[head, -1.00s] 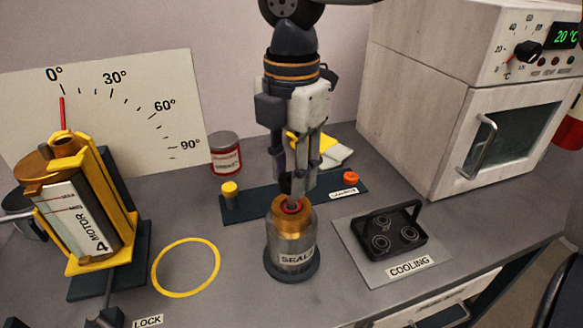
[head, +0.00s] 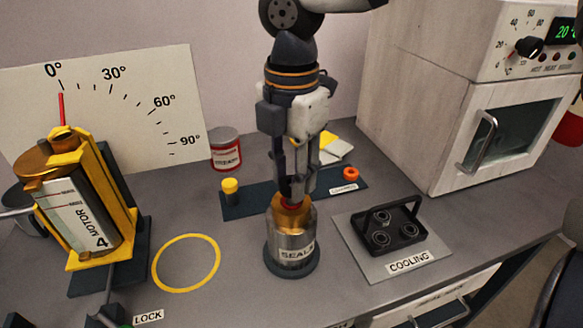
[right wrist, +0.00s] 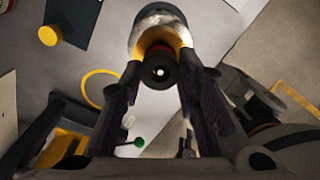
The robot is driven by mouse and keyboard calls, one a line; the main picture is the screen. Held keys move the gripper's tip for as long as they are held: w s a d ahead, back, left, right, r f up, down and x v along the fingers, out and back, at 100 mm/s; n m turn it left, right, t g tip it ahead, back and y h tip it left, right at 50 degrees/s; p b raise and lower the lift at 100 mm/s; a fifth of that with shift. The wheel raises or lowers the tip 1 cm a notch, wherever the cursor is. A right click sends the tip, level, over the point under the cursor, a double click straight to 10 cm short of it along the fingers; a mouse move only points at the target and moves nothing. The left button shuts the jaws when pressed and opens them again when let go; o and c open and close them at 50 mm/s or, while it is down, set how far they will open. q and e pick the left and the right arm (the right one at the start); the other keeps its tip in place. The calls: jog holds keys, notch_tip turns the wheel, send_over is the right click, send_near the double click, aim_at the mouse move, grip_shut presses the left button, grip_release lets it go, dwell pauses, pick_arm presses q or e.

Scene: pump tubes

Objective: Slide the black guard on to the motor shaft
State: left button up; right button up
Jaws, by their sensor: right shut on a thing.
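My right gripper (head: 292,187) points down over the metal canister (head: 290,240) labelled SEALS. It also shows in the right wrist view (right wrist: 162,68), shut on a small black round part with a bright centre, apparently the black guard (right wrist: 160,82). A red ring (right wrist: 159,49) lies just beyond the part, in the canister's copper-coloured mouth. I cannot tell whether the part touches the ring. The motor (head: 75,215), marked 4, sits tilted in a yellow cradle (head: 122,190) at the left, apart from the gripper. I cannot clearly make out its shaft. My left gripper is not in view.
A cooling tray (head: 372,268) with a black handled rack (head: 406,238) stands right of the canister. A white oven (head: 450,100) fills the back right. A red-labelled tin (head: 226,158) stands behind. The yellow circle (head: 219,262) on the bench is empty.

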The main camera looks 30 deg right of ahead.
jog(key=shift+f, duration=0.55)
jog(key=o, duration=0.9)
notch_tip(320, 180, up, 12)
